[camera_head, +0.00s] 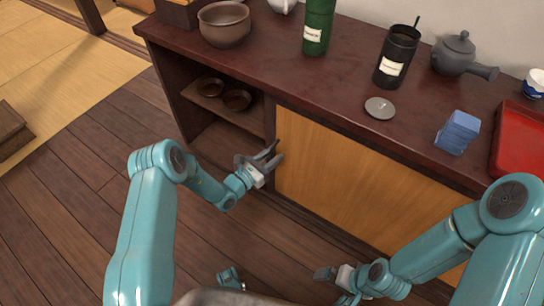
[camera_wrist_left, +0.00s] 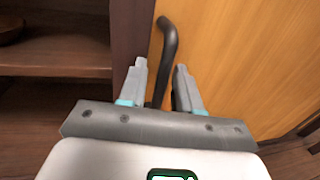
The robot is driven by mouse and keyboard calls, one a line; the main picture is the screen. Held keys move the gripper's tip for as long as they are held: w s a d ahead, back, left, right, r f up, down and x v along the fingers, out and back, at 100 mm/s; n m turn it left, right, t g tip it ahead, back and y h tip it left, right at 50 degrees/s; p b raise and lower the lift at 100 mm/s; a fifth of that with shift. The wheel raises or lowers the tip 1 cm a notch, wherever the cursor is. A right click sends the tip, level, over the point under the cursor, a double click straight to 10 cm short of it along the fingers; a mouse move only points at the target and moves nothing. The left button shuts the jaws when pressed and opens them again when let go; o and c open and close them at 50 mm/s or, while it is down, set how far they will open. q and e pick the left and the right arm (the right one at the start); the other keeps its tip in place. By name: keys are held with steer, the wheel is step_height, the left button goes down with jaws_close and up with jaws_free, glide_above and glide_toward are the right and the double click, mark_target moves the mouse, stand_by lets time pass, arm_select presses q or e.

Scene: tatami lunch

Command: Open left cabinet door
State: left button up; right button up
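The cabinet's light wooden door (camera_head: 345,185) sits shut in the dark front, right of an open shelf bay. It fills the right side of the left wrist view (camera_wrist_left: 250,60). A dark curved bar handle (camera_wrist_left: 168,40) stands at the door's left edge. My left gripper (camera_head: 263,158) is at this handle. In the left wrist view, its fingers (camera_wrist_left: 160,72) are apart, with the handle's lower part between them; contact cannot be told. My right gripper (camera_head: 330,286) is low before the cabinet, its fingers apart and empty.
The dark counter (camera_head: 290,75) carries a brown bowl (camera_head: 224,24), green canister (camera_head: 318,25), black canister (camera_head: 397,57), grey teapot (camera_head: 455,54), round lid (camera_head: 380,108), blue box (camera_head: 457,132) and red tray (camera_head: 522,145). Small bowls (camera_head: 236,100) sit on the shelf. Floor before the cabinet is clear.

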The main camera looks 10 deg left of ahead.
arm_select(q)
steer(key=shift+s+a, duration=0.15)
steer(key=shift+s, duration=0.25)
steer(key=p+v, duration=0.3)
steer(key=v, duration=1.2)
steer(key=shift+s+a+p, duration=0.15)
steer(key=shift+a+p, duration=0.05)
steer(key=shift+p, duration=0.2)
steer(key=shift+f, duration=0.1)
